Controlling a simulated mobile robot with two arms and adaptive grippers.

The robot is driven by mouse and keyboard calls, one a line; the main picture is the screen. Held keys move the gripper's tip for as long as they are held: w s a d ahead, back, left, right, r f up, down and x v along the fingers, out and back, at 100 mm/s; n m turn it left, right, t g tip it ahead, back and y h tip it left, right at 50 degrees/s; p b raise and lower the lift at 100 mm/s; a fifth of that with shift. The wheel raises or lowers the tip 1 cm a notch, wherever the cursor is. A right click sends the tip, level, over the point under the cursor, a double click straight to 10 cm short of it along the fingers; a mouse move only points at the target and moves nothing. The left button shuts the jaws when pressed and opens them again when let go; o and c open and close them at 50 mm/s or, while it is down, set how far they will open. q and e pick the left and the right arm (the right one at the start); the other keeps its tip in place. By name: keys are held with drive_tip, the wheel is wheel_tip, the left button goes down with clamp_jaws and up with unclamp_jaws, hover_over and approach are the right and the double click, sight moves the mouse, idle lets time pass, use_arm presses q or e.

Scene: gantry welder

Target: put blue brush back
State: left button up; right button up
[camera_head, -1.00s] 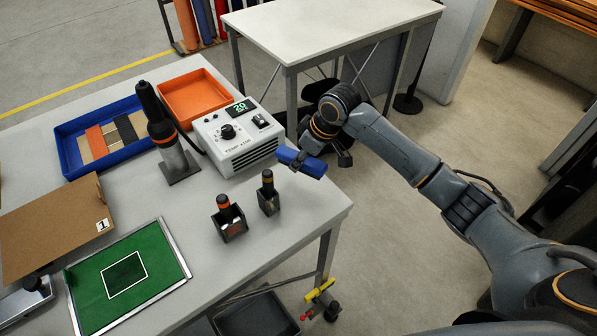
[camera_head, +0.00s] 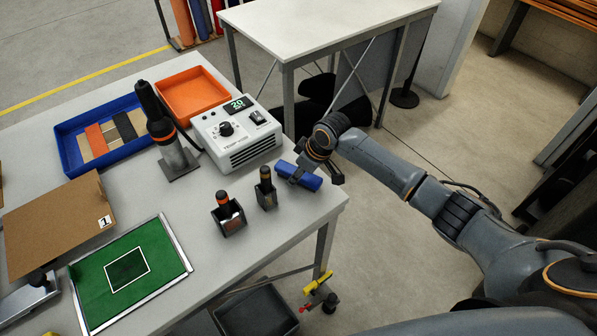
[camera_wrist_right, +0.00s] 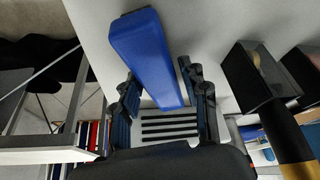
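The blue brush (camera_head: 310,182) is a long blue block at the right edge of the workbench, beside the heater unit. It also shows in the right wrist view (camera_wrist_right: 145,55), running between the two fingers. My left gripper is not in view.
The white heater unit (camera_head: 240,150) and an upright iron (camera_head: 160,125) stand behind the holders. A blue tray (camera_head: 75,165), an orange tray (camera_head: 195,97), a cardboard piece (camera_head: 55,225) and a green mat (camera_head: 160,262) lie on the left. Bare bench (camera_head: 285,235) shows in front of the holders.

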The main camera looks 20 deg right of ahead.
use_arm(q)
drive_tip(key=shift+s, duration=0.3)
use_arm(e)
drive_tip(key=shift+r, duration=0.1)
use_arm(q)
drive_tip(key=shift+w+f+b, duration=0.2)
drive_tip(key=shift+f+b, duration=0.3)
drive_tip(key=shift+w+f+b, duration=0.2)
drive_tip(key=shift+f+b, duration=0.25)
use_arm(e)
drive_tip(key=v, duration=1.2)
